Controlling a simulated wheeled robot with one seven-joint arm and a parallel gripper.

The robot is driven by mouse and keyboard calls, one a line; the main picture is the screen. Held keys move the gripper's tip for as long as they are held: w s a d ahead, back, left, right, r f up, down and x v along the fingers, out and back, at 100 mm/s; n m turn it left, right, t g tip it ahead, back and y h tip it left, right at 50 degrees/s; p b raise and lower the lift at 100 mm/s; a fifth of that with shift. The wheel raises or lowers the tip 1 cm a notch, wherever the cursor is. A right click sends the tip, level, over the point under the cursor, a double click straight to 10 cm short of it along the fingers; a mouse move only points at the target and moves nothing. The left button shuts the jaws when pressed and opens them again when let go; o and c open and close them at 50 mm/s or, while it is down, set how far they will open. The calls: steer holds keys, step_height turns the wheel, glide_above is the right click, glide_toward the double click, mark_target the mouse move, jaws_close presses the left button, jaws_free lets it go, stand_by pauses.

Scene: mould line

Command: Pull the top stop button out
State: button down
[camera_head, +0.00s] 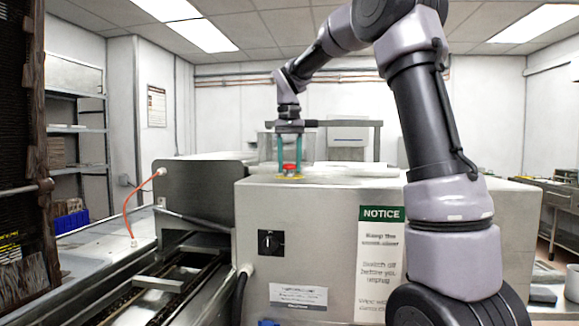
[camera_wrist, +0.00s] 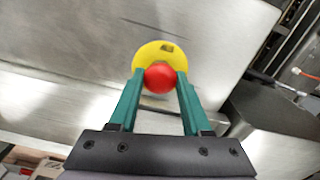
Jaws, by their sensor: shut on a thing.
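The top stop button (camera_head: 289,168) is red, on a yellow disc (camera_head: 290,177) on top of the pale machine housing. In the wrist view the red button (camera_wrist: 160,78) sits in front of the yellow disc (camera_wrist: 150,55). My gripper (camera_head: 289,166) points straight down over it, with its two green fingers on either side. In the wrist view the fingertips (camera_wrist: 160,76) touch the red button's left and right sides, so the gripper is shut on it. How far the button stands out from the disc cannot be told.
The machine housing (camera_head: 310,230) carries a rotary switch (camera_head: 271,243) and a green-headed notice (camera_head: 381,260) on its front. A conveyor channel (camera_head: 170,285) runs at the left, with an orange cable (camera_head: 138,205) beside it. A grey frame (camera_head: 378,140) stands behind the gripper.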

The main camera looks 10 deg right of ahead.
steer(key=c, duration=0.7)
jaws_free()
steer(key=shift+r, duration=0.15)
step_height(320, 180, up, 11)
steer(key=shift+f, duration=0.15)
